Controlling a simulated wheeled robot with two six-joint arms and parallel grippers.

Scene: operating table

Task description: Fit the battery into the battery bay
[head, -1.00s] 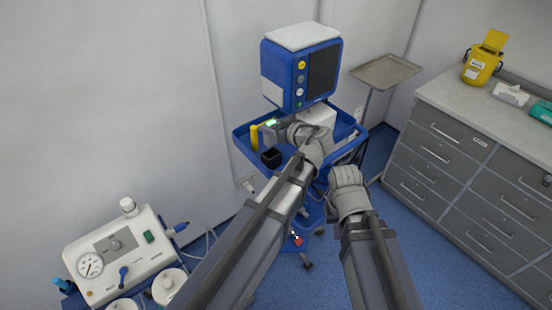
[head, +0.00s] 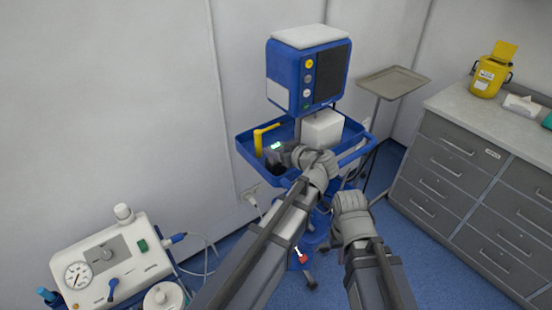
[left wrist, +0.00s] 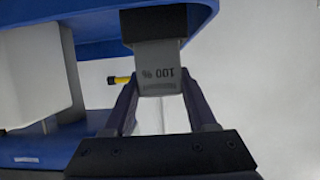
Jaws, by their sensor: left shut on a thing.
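The battery (left wrist: 157,70) is a grey block marked "100 %", held between the fingers of my left gripper (left wrist: 157,85). The lettering is upside down in the left wrist view. In the head view the battery's green light (head: 276,146) shows at the tip of my left gripper (head: 284,156). A dark box on the trolley tray (head: 273,166), apparently the battery bay, is directly below it. In the left wrist view the battery's far end meets or overlaps this dark box (left wrist: 154,22); how deep it sits is hidden. My right gripper (head: 350,203) hangs empty right of the trolley; its jaw opening is unclear.
A blue monitor (head: 287,95) stands over the blue tray (head: 243,150). A yellow post (head: 258,143) is close left of the battery, and a white box (head: 322,130) is to the right. A metal tray stand (head: 394,82) and grey drawers (head: 440,160) are further right.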

